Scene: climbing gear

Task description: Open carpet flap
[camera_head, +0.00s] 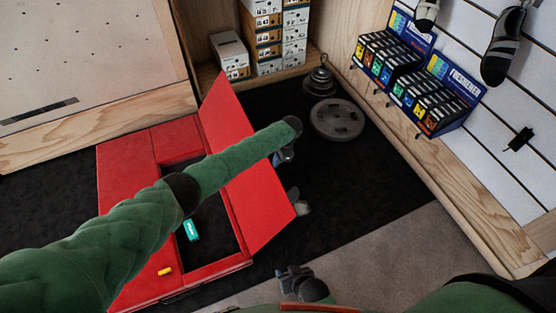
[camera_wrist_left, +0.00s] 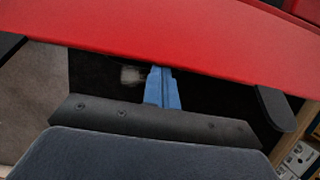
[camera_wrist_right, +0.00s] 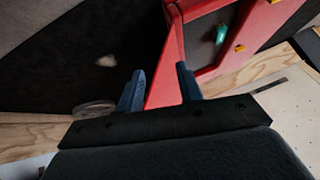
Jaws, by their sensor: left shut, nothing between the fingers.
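The red carpet flap (camera_head: 255,175) stands raised and tilted to the right of the red padded frame (camera_head: 122,165), beside a dark opening (camera_head: 215,235). My left arm reaches across the opening and over the flap. My left gripper (camera_head: 284,154) is on the flap's right side, shut and empty. In the left wrist view its blue fingers (camera_wrist_left: 161,88) are together, close to the flap's red face (camera_wrist_left: 160,35); I cannot tell if they touch. My right gripper (camera_head: 288,273) is low in the head view, apart from the flap. Its fingers (camera_wrist_right: 160,88) are open.
A teal item (camera_head: 191,231) lies in the opening, and a yellow item (camera_head: 165,271) lies on the red frame. Round weights (camera_head: 337,119) stand on the black carpet behind. Freshener displays (camera_head: 435,95) line the right wall. Shoe boxes (camera_head: 268,35) are stacked at the back.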

